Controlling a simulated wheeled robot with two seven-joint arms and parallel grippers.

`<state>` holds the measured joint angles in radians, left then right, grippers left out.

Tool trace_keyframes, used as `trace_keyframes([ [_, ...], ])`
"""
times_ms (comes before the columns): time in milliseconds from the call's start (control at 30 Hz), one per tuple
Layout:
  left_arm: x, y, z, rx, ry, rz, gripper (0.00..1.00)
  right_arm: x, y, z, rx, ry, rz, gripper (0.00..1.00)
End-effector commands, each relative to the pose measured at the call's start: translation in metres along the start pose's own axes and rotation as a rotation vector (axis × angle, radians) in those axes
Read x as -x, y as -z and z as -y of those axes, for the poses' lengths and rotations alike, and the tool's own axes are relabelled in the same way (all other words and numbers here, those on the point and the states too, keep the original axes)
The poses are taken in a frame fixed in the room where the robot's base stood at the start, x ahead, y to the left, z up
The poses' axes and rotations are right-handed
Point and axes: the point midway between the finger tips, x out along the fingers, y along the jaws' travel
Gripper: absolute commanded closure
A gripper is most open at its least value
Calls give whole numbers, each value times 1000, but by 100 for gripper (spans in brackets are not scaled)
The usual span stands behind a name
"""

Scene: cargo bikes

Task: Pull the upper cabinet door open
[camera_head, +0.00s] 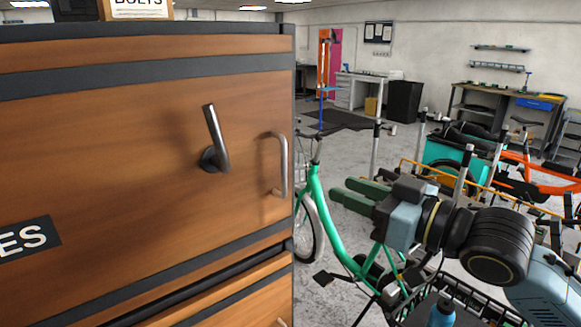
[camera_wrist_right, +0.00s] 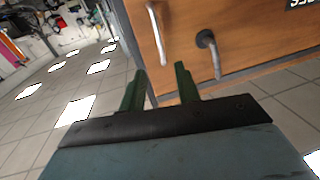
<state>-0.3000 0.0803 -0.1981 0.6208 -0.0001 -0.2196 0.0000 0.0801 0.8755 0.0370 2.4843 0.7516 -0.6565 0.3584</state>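The upper cabinet door (camera_head: 120,130) is a brown wooden panel with dark edges; it looks closed in the head view. It bears a dark lever handle (camera_head: 216,138), which stands tilted, and a curved metal pull handle (camera_head: 282,165) near its right edge. In the right wrist view the door (camera_wrist_right: 250,30) shows with the pull handle (camera_wrist_right: 157,32) and the lever (camera_wrist_right: 209,52). My right gripper (camera_head: 350,195) has green fingers, spread apart and empty, to the right of the door and clear of the pull handle. It also shows in the wrist view (camera_wrist_right: 160,85). My left gripper is out of view.
A lower panel (camera_head: 245,300) sits under the door, and a box labelled BOLTS (camera_head: 135,10) stands on top of the cabinet. A green bicycle (camera_head: 345,250) stands close behind my right gripper. Workbenches (camera_head: 500,105) and an orange bike (camera_head: 540,165) are farther back.

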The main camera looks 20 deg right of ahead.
Motion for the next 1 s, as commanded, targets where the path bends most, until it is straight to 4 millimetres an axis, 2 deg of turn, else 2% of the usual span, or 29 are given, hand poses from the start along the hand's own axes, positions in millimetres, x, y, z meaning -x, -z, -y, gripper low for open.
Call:
trace_keyframes([
  [167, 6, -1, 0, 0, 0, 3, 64, -20, 3, 0, -3, 0, -5, 68],
  [600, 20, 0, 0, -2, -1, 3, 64, -105, 2, 0, -2, 1, -2, 68],
  [800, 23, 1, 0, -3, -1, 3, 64, -126, 0, -1, 0, -2, -1, 68],
  [1000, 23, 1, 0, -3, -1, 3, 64, -130, 0, 0, 1, -1, 0, 68],
])
